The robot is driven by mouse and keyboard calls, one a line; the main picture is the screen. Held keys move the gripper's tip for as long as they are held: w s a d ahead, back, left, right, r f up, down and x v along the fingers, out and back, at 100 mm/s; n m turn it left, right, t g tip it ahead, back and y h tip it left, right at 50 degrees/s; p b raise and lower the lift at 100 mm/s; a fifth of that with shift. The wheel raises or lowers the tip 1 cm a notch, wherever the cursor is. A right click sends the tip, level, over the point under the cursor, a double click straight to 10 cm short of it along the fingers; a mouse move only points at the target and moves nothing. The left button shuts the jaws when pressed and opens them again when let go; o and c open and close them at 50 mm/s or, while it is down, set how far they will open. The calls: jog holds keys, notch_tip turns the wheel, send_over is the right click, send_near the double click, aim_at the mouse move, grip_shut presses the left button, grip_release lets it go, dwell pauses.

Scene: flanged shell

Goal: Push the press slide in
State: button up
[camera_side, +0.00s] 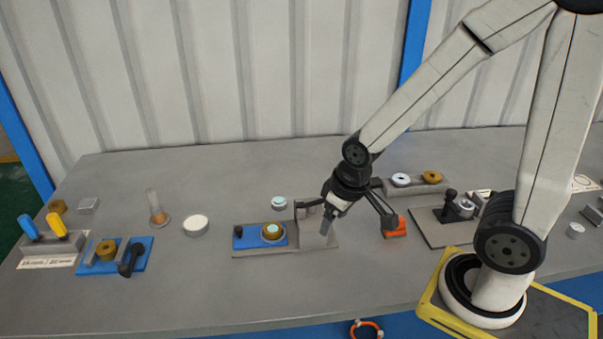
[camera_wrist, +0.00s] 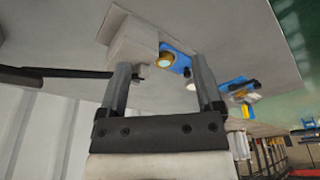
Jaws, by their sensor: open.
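The press is a grey block on a flat grey base plate (camera_side: 285,252) near the middle of the bench. Its blue slide (camera_side: 280,240) sits on the left part of the plate, out to the left of the block. The slide carries a brass ring with a pale centre (camera_side: 271,231) and has a dark knob (camera_side: 238,231) at its left end. My gripper (camera_side: 322,215) is above the right part of the press, fingers pointing down, and partly hides the block. In the wrist view my gripper (camera_wrist: 162,80) is open and empty, with the grey block (camera_wrist: 132,42) and the slide (camera_wrist: 180,63) beyond the fingers.
A pale-topped round part (camera_side: 279,202) stands behind the press and a white-topped cup (camera_side: 195,225) to its left. A blue fixture (camera_side: 115,256) lies farther left. An orange part (camera_side: 395,228) and a dark-handled clamp fixture (camera_side: 450,215) are right. The bench front is clear.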

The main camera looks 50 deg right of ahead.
jog(key=shift+w, duration=0.1)
jog(key=shift+c, duration=0.7)
jog(key=n+g, duration=0.3)
jog(key=n, duration=0.2)
send_over(238, 228)
notch_tip(238, 228, down, 6)
jog(key=shift+r, duration=0.1)
jog(key=shift+f, duration=0.2)
jog(key=shift+f, duration=3.75)
grip_shut()
